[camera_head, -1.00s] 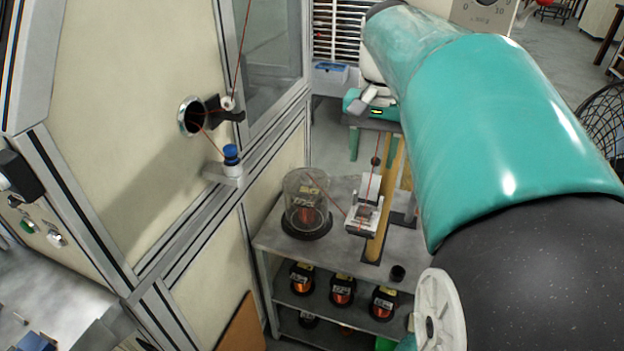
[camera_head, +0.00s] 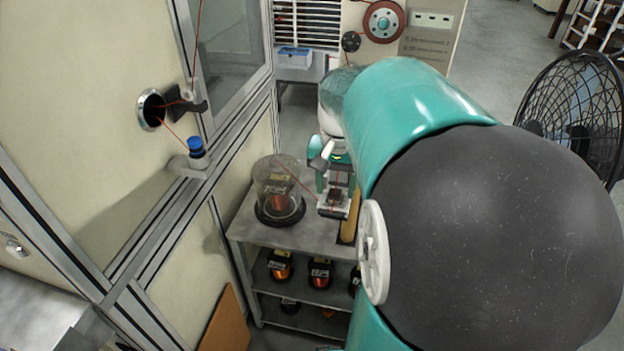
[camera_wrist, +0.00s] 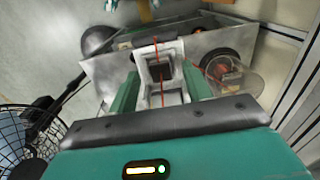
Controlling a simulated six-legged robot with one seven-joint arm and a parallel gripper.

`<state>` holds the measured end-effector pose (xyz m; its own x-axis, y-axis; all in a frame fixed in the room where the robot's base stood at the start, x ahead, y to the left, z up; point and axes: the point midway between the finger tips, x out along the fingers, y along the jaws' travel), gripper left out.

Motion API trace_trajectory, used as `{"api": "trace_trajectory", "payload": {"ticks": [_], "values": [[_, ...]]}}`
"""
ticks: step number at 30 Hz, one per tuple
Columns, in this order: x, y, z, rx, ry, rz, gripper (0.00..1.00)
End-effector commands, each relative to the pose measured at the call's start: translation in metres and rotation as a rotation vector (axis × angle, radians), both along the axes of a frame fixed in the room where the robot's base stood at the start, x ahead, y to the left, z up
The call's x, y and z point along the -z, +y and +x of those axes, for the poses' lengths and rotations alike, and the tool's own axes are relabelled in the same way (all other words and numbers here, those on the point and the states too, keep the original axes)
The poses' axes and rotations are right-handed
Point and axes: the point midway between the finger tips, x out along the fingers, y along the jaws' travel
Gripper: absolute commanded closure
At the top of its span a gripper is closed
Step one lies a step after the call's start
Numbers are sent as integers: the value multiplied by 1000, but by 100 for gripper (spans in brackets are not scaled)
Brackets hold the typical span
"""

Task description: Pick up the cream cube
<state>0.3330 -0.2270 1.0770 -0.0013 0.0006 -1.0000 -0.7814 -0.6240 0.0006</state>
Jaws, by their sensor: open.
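I cannot make out a cream cube with certainty in either view. My gripper (camera_wrist: 162,82) is open in the wrist view, its two green fingers apart. Between and beyond the fingers is a white fixture (camera_wrist: 164,50) with a dark middle and a red wire running over it. I cannot tell whether the fingers touch it. In the head view this white fixture (camera_head: 325,212) sits on the metal shelf unit (camera_head: 290,236), and my gripper's green body is just behind it, partly hidden by my arm.
A clear dome over a copper spool (camera_head: 278,190) stands left of the fixture. Several spools (camera_head: 281,265) are on the shelf below. A cream cabinet wall (camera_head: 80,130) with a wire guide (camera_head: 197,152) rises at left. A black fan (camera_head: 575,115) stands at right.

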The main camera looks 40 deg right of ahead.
Motion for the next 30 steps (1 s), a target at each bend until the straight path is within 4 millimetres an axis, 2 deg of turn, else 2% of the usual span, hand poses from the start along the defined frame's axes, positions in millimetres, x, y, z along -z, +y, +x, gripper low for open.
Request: {"api": "trace_trajectory", "payload": {"ticks": [3,10,17,30], "values": [[9,1,1,0,0,0,51],[10,1,1,0,-1,-1,53],[10,1,1,0,-1,-1,98],[7,0,1,0,-2,-1,99]]}}
